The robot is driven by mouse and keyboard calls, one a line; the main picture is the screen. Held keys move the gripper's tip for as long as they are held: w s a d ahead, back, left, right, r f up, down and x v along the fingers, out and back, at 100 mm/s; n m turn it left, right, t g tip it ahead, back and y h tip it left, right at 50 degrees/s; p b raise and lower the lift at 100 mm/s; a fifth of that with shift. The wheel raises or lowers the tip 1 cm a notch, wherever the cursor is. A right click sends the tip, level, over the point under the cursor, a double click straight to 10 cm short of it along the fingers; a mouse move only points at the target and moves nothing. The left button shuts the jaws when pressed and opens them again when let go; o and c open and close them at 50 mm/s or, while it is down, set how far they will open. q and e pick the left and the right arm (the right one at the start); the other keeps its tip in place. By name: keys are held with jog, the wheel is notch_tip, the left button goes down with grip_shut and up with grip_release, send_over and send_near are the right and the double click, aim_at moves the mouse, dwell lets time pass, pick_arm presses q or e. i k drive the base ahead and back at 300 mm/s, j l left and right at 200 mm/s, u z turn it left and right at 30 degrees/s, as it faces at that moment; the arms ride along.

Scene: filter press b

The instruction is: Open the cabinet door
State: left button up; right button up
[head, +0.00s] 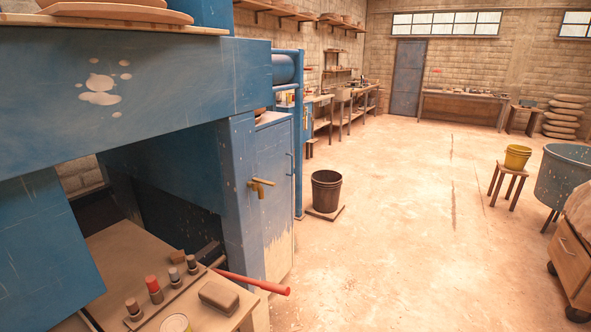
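A tall blue-grey cabinet (274,165) with chipped paint near its base stands just behind the blue press frame. On its narrow right-hand face is a door with a thin vertical handle (291,163). The door is seen at a steep angle and looks shut. A brass tap (261,187) sticks out in front of the cabinet. Neither of my grippers is in view.
The blue press (150,95) fills the left side. A red-ended bar (252,284) juts out over the floor. A dark bucket (326,190) stands beyond the cabinet. A wooden wheeled unit (570,255) is at right. The middle floor is clear.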

aim_at(275, 157)
jog(key=i+l+u, duration=0.1)
jog(key=l, duration=0.3)
jog(key=i+l+u, duration=0.1)
jog(key=i+l, duration=0.15)
jog(key=l, duration=0.15)
jog(key=i+l+u, duration=0.1)
jog(key=l, duration=0.3)
jog(key=i+l+u, duration=0.1)
jog(key=l, duration=0.3)
jog(key=i+l+u, duration=0.1)
jog(key=l, duration=0.35)
jog(key=i+l+u, duration=0.1)
jog(key=l, duration=0.35)
jog(key=i+l, duration=0.2)
jog(key=l, duration=0.25)
jog(key=u, duration=0.05)
